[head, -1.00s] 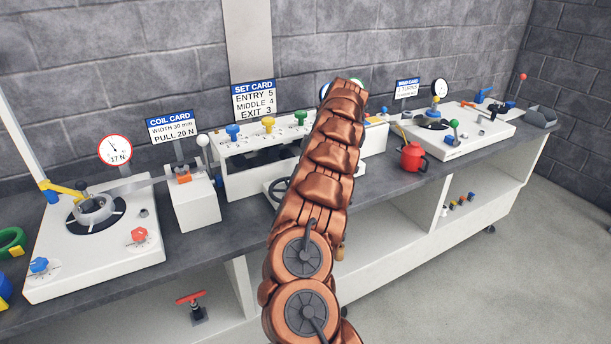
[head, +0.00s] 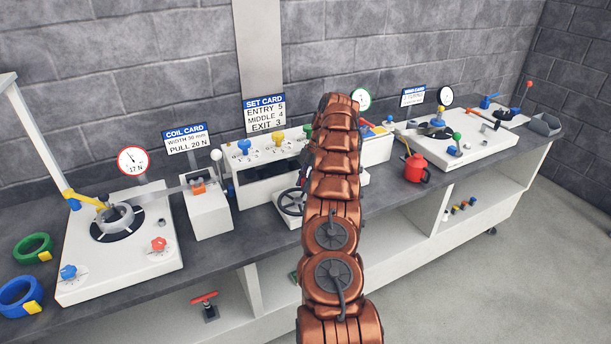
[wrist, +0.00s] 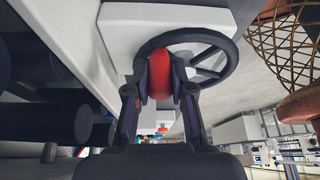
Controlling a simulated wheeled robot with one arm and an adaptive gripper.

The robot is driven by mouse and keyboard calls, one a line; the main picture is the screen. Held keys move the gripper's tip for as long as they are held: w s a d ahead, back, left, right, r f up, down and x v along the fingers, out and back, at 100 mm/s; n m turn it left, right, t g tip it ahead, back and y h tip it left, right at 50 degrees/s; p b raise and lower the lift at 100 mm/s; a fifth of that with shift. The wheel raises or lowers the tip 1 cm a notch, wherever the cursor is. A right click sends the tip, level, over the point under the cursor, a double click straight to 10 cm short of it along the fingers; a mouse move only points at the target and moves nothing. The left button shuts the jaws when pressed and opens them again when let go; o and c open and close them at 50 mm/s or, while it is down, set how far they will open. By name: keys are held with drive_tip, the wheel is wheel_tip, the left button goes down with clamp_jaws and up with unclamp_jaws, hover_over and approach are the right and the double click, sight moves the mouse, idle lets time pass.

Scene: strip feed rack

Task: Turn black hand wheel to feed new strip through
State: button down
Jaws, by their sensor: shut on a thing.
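The black hand wheel (head: 291,202) is on the front of the white strip-feed unit (head: 250,190), partly covered by my arm in the head view. In the wrist view the wheel's black rim (wrist: 228,48) and spokes show at the top. A red grip (wrist: 159,72) on the wheel sits between the fingers of my gripper (wrist: 160,84), which is shut on it. In the head view my gripper is hidden behind my copper arm. The set card (head: 265,113) reads entry 5, middle 4, exit 3. Blue (head: 244,147), yellow (head: 278,140) and green knobs top the unit.
A coil stand (head: 80,280) with a 17 N gauge (head: 132,160) is at left, near green (head: 33,247) and blue (head: 20,296) rings. A red can (head: 415,168) stands right of my arm. The winder plate (head: 480,145) is further right. Open floor lies in front.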

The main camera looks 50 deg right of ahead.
drive_tip(key=shift+w+n+p, duration=0.15)
drive_tip(key=shift+n+p, duration=0.25)
drive_tip(key=shift+p, duration=0.2)
drive_tip(key=c, duration=1)
unclamp_jaws()
